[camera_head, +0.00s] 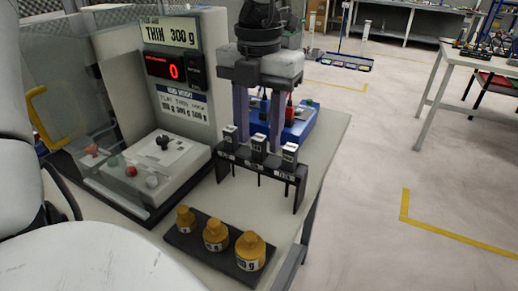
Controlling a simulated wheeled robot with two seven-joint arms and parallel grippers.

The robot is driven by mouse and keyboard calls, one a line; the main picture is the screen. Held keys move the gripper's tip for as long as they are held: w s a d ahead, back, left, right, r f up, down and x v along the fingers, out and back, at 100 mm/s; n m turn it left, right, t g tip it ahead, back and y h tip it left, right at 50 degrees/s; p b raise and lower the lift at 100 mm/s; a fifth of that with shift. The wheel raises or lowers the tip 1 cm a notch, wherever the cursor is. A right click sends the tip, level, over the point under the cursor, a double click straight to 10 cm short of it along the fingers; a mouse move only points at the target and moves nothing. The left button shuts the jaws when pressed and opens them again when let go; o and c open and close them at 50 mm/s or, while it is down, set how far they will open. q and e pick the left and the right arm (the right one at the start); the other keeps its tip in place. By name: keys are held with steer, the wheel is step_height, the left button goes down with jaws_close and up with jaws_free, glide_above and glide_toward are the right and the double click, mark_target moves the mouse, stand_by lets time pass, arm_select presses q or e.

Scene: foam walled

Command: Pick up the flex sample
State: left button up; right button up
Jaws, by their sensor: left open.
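A dark rack (262,165) stands on the bench and bears a left block (230,136), a middle block (259,147) and a right block (289,154). They are small, with dark and pale faces. Their labels are too small to read, so I cannot tell which one is the flex sample. My left gripper (258,141) points down over the rack. Its two fingers are apart, with the middle block between them in the picture. I cannot tell whether they touch anything. My right gripper is not in view.
A test machine (172,70) with a sign "THIN 300 g" and a red "0" display stands left of the rack. Several yellow weights, including one at front right (250,250), stand on a dark tray (183,240). A blue case (305,125) is behind the rack. Open floor lies right.

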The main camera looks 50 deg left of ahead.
arm_select(q)
jaws_close()
steer(key=shift+r, duration=0.1)
